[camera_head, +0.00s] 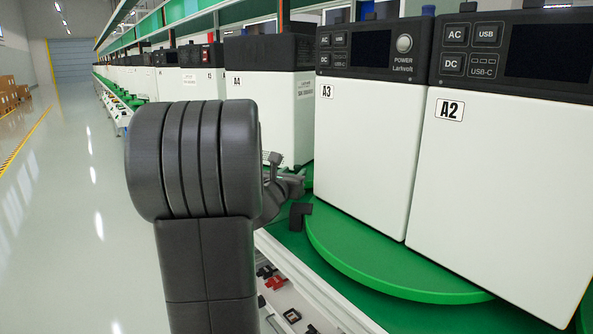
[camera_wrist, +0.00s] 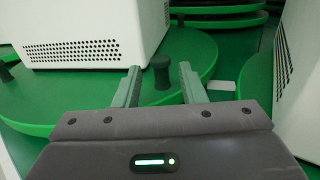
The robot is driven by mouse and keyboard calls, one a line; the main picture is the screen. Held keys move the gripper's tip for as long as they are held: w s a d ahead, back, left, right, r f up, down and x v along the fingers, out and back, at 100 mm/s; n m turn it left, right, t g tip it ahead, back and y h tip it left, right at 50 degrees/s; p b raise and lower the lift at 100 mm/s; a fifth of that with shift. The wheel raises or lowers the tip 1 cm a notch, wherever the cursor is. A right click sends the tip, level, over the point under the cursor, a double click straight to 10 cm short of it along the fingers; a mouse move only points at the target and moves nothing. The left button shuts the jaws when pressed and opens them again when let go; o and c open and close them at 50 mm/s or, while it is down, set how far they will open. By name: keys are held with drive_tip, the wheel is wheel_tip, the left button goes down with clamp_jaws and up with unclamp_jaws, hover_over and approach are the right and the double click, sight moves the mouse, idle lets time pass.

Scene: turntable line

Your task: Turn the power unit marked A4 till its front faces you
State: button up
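The power unit A4 (camera_head: 272,90), white with a dark top, stands beyond A3 in the head view. A marked side and a side with small print show; its control panel does not. My gripper (camera_head: 292,184) is low beside it, partly hidden by my arm. In the wrist view my gripper (camera_wrist: 160,67) is open, with a short black peg (camera_wrist: 160,72) between its fingertips, not visibly gripped. The peg stands on the rim of a green turntable (camera_wrist: 95,98). A white unit with a vent grille (camera_wrist: 95,35) sits on it; no label shows, but its place fits A4.
Units A3 (camera_head: 365,145) and A2 (camera_head: 505,180) stand close on the right with panels showing. In the wrist view another vented unit (camera_wrist: 299,70) is close right, and a second peg (camera_wrist: 5,72) is at left. The aisle floor (camera_head: 65,200) is clear.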

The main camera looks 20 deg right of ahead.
drive_tip(key=v, duration=1)
drive_tip(key=shift+p, duration=0.4)
